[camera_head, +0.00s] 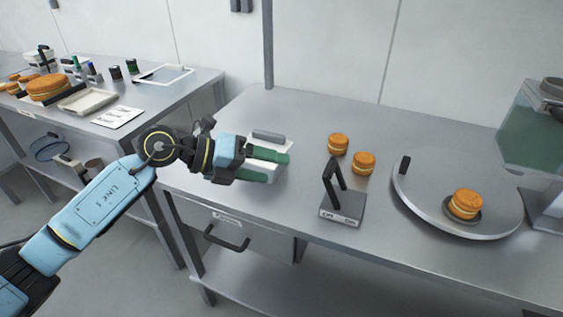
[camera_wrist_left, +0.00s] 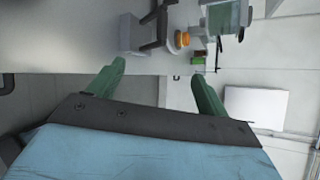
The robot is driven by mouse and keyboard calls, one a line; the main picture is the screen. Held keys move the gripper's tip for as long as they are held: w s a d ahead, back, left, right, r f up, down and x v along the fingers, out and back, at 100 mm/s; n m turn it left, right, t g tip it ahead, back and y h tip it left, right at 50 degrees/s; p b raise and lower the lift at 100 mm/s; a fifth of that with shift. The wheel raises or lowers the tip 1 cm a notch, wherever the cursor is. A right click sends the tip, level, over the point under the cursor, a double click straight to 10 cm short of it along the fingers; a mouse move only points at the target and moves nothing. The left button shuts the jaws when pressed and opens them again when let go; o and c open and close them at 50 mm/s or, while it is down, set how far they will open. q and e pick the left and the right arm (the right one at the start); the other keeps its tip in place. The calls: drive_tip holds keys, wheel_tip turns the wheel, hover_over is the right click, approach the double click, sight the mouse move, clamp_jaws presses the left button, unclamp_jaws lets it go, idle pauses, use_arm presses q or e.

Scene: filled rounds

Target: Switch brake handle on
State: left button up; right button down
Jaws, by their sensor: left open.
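The brake handle (camera_head: 334,178) is a black angled lever standing on a small grey base (camera_head: 342,209) with a lettered front face, on the steel table. It also shows in the left wrist view (camera_wrist_left: 158,24), beyond the fingers, with its base (camera_wrist_left: 130,34) beside it. My left gripper (camera_head: 270,165) has green fingers. It is open and empty, to the left of the handle and apart from it. The same fingers show in the left wrist view (camera_wrist_left: 153,88). My right gripper is not in view.
Two filled rounds (camera_head: 338,144) (camera_head: 363,163) lie behind the handle. A round turntable (camera_head: 420,205) to the right bears another round (camera_head: 466,204). A white panel (camera_head: 262,145) lies under my left gripper. A side table (camera_head: 190,92) with trays stands at the left.

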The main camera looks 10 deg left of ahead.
use_arm(q)
wheel_tip(320, 180, up, 3)
drive_tip(key=d+n+t+h, duration=0.3)
drive_tip(key=n+t+h, duration=0.1)
drive_tip(key=n, duration=0.1)
drive_tip(key=a+f+n+t+y, duration=0.8)
drive_tip(key=a+n+t+y, duration=0.3)
drive_tip(key=n, duration=0.9)
drive_tip(key=s+a+f+n+g+y, duration=0.3)
drive_tip(key=f+n+g+y, duration=0.25)
drive_tip(key=f, duration=0.45)
drive_tip(key=s+f+n+g, duration=0.2)
drive_tip(key=s+f+g, duration=0.4)
drive_tip(key=s+f, duration=1)
drive_tip(key=s+f+n+g, duration=0.2)
drive_tip(key=s+f+g, duration=0.5)
drive_tip(key=s+f, duration=0.9)
drive_tip(key=s+a+f, duration=0.1)
drive_tip(key=s+f, duration=0.9)
drive_tip(key=f, duration=0.3)
drive_tip(key=shift+s+a+f+g, duration=0.15)
drive_tip(key=shift+a+f+g, duration=0.05)
drive_tip(key=shift+f+g, duration=0.2)
